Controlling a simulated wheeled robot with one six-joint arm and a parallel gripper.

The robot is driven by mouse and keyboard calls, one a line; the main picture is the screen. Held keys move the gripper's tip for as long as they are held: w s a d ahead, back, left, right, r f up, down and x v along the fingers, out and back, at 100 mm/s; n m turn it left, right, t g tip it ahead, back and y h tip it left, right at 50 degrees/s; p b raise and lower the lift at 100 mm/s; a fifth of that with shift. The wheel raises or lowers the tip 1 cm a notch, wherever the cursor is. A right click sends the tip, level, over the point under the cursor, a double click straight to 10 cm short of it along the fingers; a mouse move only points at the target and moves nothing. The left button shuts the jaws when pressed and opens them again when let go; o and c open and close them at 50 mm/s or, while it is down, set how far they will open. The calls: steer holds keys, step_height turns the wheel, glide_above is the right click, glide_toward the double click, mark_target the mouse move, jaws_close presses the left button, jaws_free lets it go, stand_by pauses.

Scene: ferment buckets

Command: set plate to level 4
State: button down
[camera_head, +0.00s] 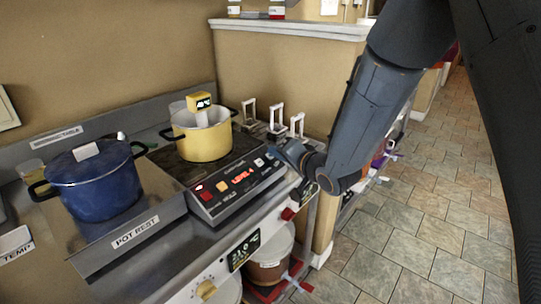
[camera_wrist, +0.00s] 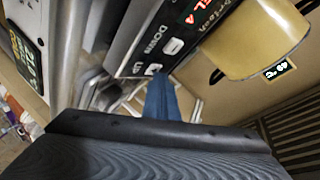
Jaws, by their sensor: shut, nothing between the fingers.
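The hot plate's control panel (camera_head: 238,185) is at the front of a black cooktop. Its red display (camera_head: 243,175) appears to read LEVEL 4, though the digit is small; part of the display shows in the wrist view (camera_wrist: 190,14). In the wrist view the DOWN button (camera_wrist: 154,38) and UP button (camera_wrist: 137,68) are side by side. My gripper (camera_head: 281,152) is shut and empty at the panel's right end. Its narrow blue tip (camera_wrist: 156,76) is close to the UP button; I cannot tell whether they touch.
A yellow pot (camera_head: 202,137) with a thermometer stands on the plate. A blue lidded pot (camera_head: 95,182) stands on the POT REST at left. White-handled items (camera_head: 275,120) stand behind my gripper. Buckets (camera_head: 270,262) are below the counter; tiled floor (camera_head: 440,220) is clear at right.

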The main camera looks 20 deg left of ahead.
steer(key=shift+s+d+r+p, duration=0.2)
steer(key=shift+d+r+p, duration=0.1)
steer(key=shift+r+p, duration=0.35)
steer(key=r+p, duration=0.1)
steer(key=d+r+p, duration=0.1)
steer(key=r, duration=0.1)
steer(key=s+d+r+p, duration=0.1)
steer(key=shift+d+r, duration=0.15)
steer(key=shift+r, duration=0.05)
steer(key=shift+w, duration=0.1)
steer(key=s+d+f+h, duration=0.1)
steer(key=d+h, duration=0.2)
steer(key=d, duration=0.4)
steer(key=s+d+f+g+h, duration=0.1)
steer(key=d+h, duration=0.1)
steer(key=d, duration=0.6)
steer(key=s+d+f+h, duration=0.1)
steer(key=d+h, duration=0.2)
steer(key=d, duration=0.4)
steer(key=s+d+g+h, duration=0.1)
steer(key=s+d+g, duration=0.2)
steer(key=s+d, duration=0.4)
steer(key=s+d+n+g+h, duration=0.1)
steer(key=s+d+g, duration=0.3)
steer(key=s, duration=0.9)
steer(key=d+h, duration=0.1)
steer(key=d, duration=0.2)
steer(key=shift+s+f+n, duration=0.3)
steer(key=shift+s+f, duration=0.05)
steer(key=shift+f, duration=0.05)
